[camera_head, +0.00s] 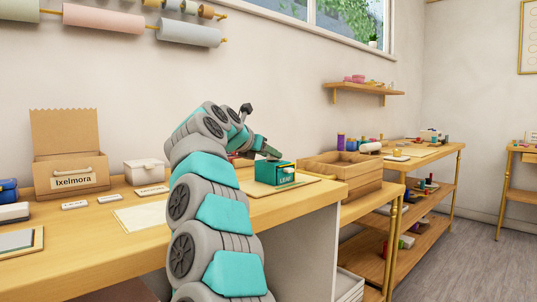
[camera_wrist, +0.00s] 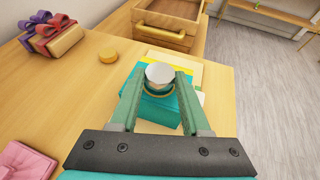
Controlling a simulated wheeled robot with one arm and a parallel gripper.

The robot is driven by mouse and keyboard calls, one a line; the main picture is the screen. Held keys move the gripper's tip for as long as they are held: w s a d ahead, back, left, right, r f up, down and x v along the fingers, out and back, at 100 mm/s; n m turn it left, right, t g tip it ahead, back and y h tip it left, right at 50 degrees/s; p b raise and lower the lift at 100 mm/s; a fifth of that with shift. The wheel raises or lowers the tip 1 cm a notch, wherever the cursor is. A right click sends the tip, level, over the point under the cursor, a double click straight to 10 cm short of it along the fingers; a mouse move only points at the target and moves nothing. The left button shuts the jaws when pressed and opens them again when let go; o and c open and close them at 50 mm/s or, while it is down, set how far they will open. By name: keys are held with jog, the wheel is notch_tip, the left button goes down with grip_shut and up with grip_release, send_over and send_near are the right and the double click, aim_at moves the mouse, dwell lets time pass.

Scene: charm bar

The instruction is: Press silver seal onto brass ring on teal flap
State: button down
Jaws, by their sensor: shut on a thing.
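My gripper (camera_wrist: 160,92) is shut on the silver seal (camera_wrist: 160,73), a pale silver disc-topped piece between the fingertips in the wrist view. Just below the seal is the brass ring (camera_wrist: 146,92), partly hidden by the seal and fingers. The ring is on the teal flap (camera_wrist: 154,112) of a teal box. I cannot tell whether the seal touches the ring.
A wooden crate (camera_wrist: 170,27) with a brass handle stands beyond the box. A round yellow-orange disc (camera_wrist: 107,55) and gift boxes with bows (camera_wrist: 47,38) lie to the left in the wrist view. A pink gift (camera_wrist: 27,161) is at lower left. Bare desk lies between them.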

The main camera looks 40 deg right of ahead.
jog(key=shift+f+b, duration=0.3)
jog(key=shift+f, duration=0.1)
dwell(0.5)
grip_release()
dwell(0.5)
jog(key=shift+r, duration=0.15)
notch_tip(320, 180, up, 5)
jog(key=p, duration=0.5)
jog(key=shift+d+r, duration=0.1)
jog(key=shift+r, duration=0.2)
jog(key=shift+r+p, duration=0.35)
jog(key=shift+r, duration=0.25)
dwell(0.3)
